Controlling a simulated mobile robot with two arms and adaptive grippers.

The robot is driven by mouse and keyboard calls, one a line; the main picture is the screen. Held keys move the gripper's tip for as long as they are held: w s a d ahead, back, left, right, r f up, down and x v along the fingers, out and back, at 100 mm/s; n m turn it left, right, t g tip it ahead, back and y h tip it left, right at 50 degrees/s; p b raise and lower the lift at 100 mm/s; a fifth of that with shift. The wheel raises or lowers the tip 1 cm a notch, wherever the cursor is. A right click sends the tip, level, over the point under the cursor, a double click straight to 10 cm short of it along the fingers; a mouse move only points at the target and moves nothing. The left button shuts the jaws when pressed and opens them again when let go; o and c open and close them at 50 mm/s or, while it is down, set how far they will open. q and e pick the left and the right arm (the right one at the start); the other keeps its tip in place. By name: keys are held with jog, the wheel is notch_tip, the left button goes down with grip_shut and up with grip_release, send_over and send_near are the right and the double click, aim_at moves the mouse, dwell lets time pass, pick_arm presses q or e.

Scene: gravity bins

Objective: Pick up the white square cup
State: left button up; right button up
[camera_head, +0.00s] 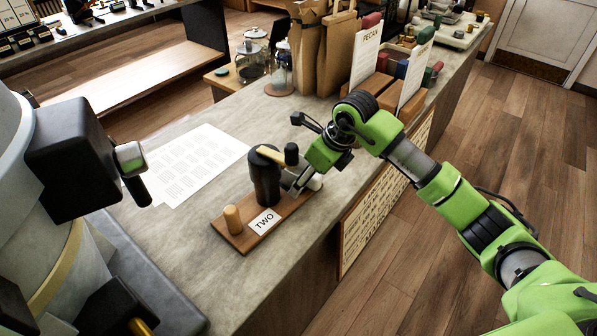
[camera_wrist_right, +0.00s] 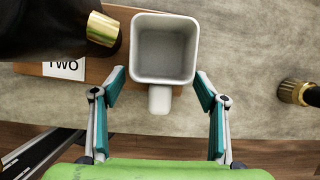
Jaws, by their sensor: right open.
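The white square cup (camera_wrist_right: 190,48) is seen from above in the right wrist view. It is empty, and its short handle (camera_wrist_right: 160,99) points toward my right gripper (camera_wrist_right: 160,77). The gripper is open, with one teal-padded finger on each side of the handle and a gap on both sides. In the head view only a small white part of the cup (camera_head: 314,184) shows; my right gripper (camera_head: 302,178) hides the rest. The cup is by the far end of a wooden board (camera_head: 234,238). My left gripper is not in view.
A dark cylindrical grinder-like object (camera_head: 265,180) stands on the board close beside the cup, with a TWO card (camera_head: 264,221) and a wooden peg (camera_head: 233,219). Printed sheets (camera_head: 190,163) lie to the left. Paper bags (camera_head: 309,55) and sign holders stand farther back.

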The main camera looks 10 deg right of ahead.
jog(key=c, duration=1.4)
jog(key=shift+r, duration=0.1)
jog(key=shift+r, duration=0.4)
notch_tip(320, 180, up, 17)
jog(key=b, duration=0.3)
jog(key=shift+b, duration=0.4)
